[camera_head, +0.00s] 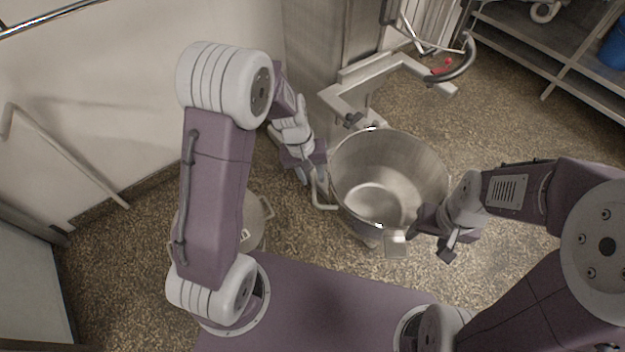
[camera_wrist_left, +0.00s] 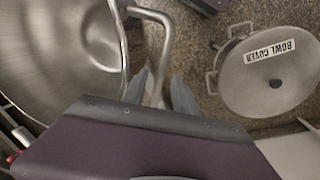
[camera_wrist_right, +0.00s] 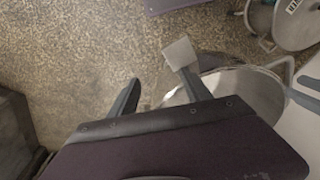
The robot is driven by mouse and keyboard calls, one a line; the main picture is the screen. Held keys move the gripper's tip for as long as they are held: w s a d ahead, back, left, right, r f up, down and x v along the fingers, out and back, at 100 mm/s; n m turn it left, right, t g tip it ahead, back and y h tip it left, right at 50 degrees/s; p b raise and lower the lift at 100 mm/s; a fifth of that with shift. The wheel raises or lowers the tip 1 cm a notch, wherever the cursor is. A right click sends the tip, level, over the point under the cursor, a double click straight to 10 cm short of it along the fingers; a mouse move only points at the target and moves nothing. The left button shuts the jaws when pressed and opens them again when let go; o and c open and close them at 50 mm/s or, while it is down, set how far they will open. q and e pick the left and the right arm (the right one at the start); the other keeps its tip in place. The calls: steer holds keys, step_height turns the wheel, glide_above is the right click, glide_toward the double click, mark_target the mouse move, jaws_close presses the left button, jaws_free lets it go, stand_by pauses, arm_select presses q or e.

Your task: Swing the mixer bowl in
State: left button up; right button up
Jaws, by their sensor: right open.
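The mixer bowl (camera_head: 385,165) is a large, empty steel bowl in the middle of the head view, in front of the mixer's bowl support (camera_head: 350,92). A bent bar handle (camera_head: 324,203) stands out from its left side. A square grey tab (camera_head: 396,244) sits at the bowl's near side. My right gripper (camera_head: 432,242) is open and empty beside the tab, which also shows in the right wrist view (camera_wrist_right: 180,53).
A round lid marked "BOWL COVER" (camera_wrist_left: 262,85) lies left of the bowl, partly behind my left arm in the head view. The mixer column (camera_head: 318,50) stands behind. A steel rack (camera_head: 540,55) is at the back right. Speckled floor is clear at the right.

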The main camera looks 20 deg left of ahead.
arm_select(q)
steer(key=shift+f, duration=0.3)
jaws_close()
steer(key=shift+d, duration=0.1)
stand_by(1.2)
